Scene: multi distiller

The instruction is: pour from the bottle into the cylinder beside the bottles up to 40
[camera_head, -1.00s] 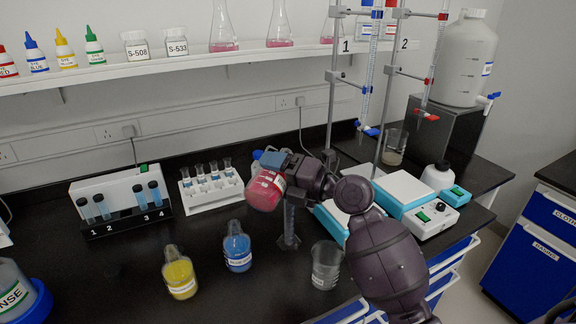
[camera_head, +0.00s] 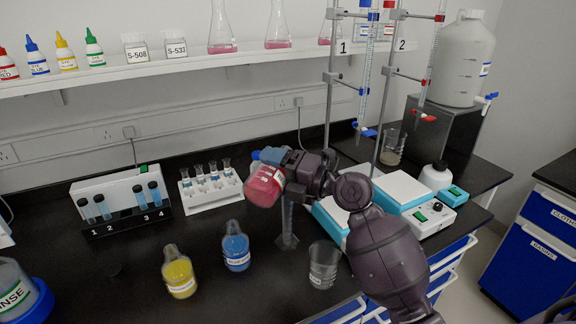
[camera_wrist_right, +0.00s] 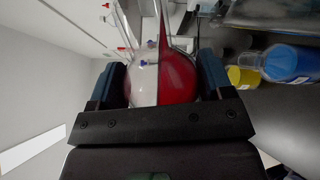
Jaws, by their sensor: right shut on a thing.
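A bottle of red liquid (camera_head: 262,188) with a white label is held tilted in my right gripper (camera_head: 277,170), above the bench. In the right wrist view the bottle (camera_wrist_right: 176,80) sits between the two blue finger pads, with a slanted red liquid level. A clear graduated cylinder (camera_head: 288,222) stands upright just below and right of the bottle. Its top is partly hidden by the bottle and gripper, so I cannot tell its fill level or whether liquid is flowing. A yellow bottle (camera_head: 179,273) and a blue bottle (camera_head: 236,249) stand to the left. My left gripper is not in view.
A clear beaker (camera_head: 323,266) stands right of the cylinder, near my right arm. A white rack of small tubes (camera_head: 211,194) and a numbered cuvette stand (camera_head: 122,215) are behind. White-topped stirrers (camera_head: 400,191) are at right.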

